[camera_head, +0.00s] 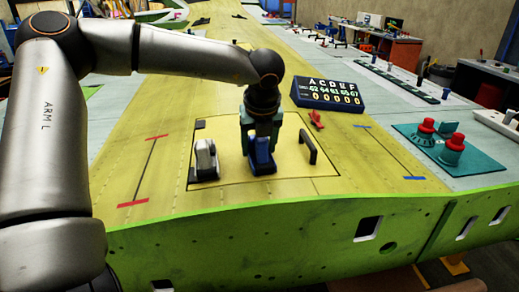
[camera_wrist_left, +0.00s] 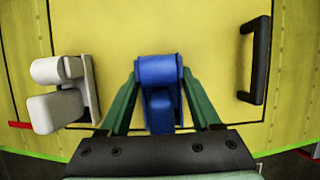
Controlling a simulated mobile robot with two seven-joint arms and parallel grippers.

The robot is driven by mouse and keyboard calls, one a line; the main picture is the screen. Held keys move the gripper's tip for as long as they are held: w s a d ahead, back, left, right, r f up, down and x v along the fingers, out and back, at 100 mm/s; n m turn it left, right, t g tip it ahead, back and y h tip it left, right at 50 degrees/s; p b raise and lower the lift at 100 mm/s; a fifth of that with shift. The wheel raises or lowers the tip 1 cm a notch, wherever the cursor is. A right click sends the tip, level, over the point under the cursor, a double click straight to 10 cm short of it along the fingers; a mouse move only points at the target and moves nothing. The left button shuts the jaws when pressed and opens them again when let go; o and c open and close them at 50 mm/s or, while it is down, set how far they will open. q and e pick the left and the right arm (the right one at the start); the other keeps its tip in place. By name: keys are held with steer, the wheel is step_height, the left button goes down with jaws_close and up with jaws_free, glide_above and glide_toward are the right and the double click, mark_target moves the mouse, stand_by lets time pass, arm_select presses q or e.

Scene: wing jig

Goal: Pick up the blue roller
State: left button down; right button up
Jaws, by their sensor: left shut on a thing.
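The blue roller (camera_head: 262,160) stands on the yellow panel (camera_head: 290,172) in the head view, between a white roller-like tool on its left and a black handle on its right. It also shows in the left wrist view (camera_wrist_left: 158,75), between the green fingers. My left gripper (camera_head: 262,140) comes down over the blue roller from above and is shut on it. Whether the roller touches the panel or is slightly above it, I cannot tell. My right gripper is in neither view.
The white tool (camera_head: 205,160) stands close on the left. The black handle (camera_head: 307,147) is fixed on the right. A red clip-like item (camera_head: 316,119) and a dark number display (camera_head: 328,95) lie behind. Red-topped items stand on a teal mat (camera_head: 482,158) at the right.

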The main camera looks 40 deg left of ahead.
mark_target(263, 154)
arm_select(q)
steer(key=shift+r, duration=0.1)
steer(key=shift+w+r, duration=0.1)
steer(key=shift+r, duration=0.4)
step_height(263, 154, up, 2)
steer(key=shift+d+r, duration=0.15)
steer(key=shift+r, duration=0.05)
steer(key=s+d+r, duration=0.1)
steer(key=s+d+r+b, duration=0.1)
steer(key=r, duration=0.1)
steer(key=s+d+r+b, duration=0.1)
steer(key=r, duration=0.1)
steer(key=shift+s+d+r, duration=0.1)
steer(key=shift+d+r, duration=0.15)
steer(key=shift+d, duration=0.1)
steer(key=s+d+r+b, duration=0.1)
steer(key=s+d+r, duration=0.3)
steer(key=d, duration=0.3)
steer(key=shift+s+b, duration=0.3)
steer(key=shift+s, duration=0.55)
